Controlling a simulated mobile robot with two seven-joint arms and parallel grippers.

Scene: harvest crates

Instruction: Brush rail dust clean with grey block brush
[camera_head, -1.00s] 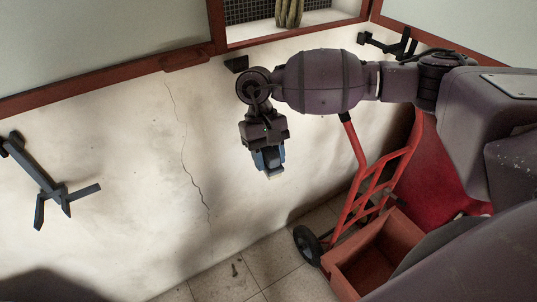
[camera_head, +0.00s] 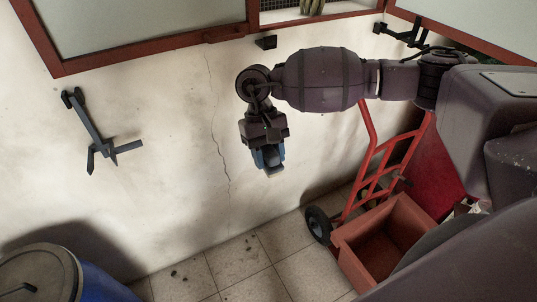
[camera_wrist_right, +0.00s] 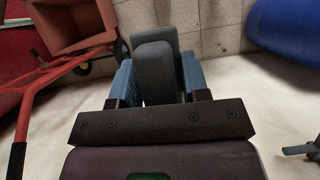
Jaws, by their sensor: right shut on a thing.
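My right gripper (camera_head: 268,160) hangs fingers down in front of the pale wall in the head view. Its blue-padded fingers are shut on a grey block, which I take to be the grey block brush; it shows clearly between them in the right wrist view (camera_wrist_right: 155,72). In the head view the block is mostly hidden by the fingers. Red-brown rails (camera_head: 165,50) edge the panels high on the wall, above and left of the gripper. I cannot make out dust on them. My left gripper is not in view.
A red hand truck (camera_head: 377,165) and an open red-brown crate (camera_head: 345,243) stand at lower right. A blue barrel (camera_head: 98,284) with a grey lid is at lower left. A dark bracket (camera_head: 95,130) is on the wall. The tiled floor between holds dark specks.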

